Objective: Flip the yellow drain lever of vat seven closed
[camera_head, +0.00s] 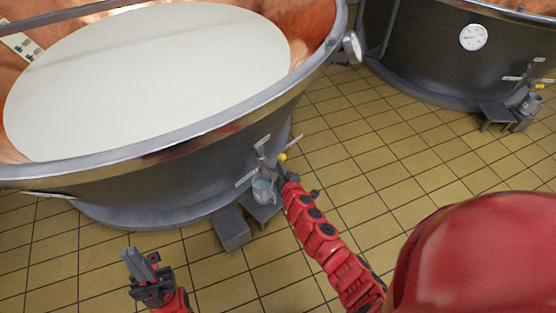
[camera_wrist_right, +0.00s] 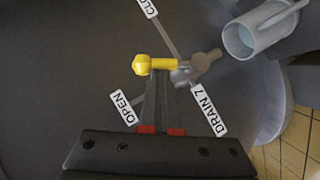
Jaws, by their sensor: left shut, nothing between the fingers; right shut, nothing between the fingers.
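The yellow drain lever (camera_wrist_right: 155,64) shows in the wrist view, with its knob pointing left from the grey pivot. It lies between the OPEN label (camera_wrist_right: 126,108) below it and the partly cut-off "CLO" label (camera_wrist_right: 147,8) above it. A DRAIN 7 label (camera_wrist_right: 208,108) is at lower right. In the head view the yellow knob (camera_head: 283,157) is low on the near vat (camera_head: 150,186). My right gripper (camera_wrist_right: 163,80) is shut and empty, its tips right at the lever; touching cannot be told. My left gripper (camera_head: 137,258) is shut and empty, above the floor.
A metal jug (camera_head: 263,190) stands beside the drain and also shows in the wrist view (camera_wrist_right: 262,28). A grey step block (camera_head: 231,228) is on the floor by the vat. A second vat (camera_head: 430,58) with a gauge is at upper right. The tiled floor between is clear.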

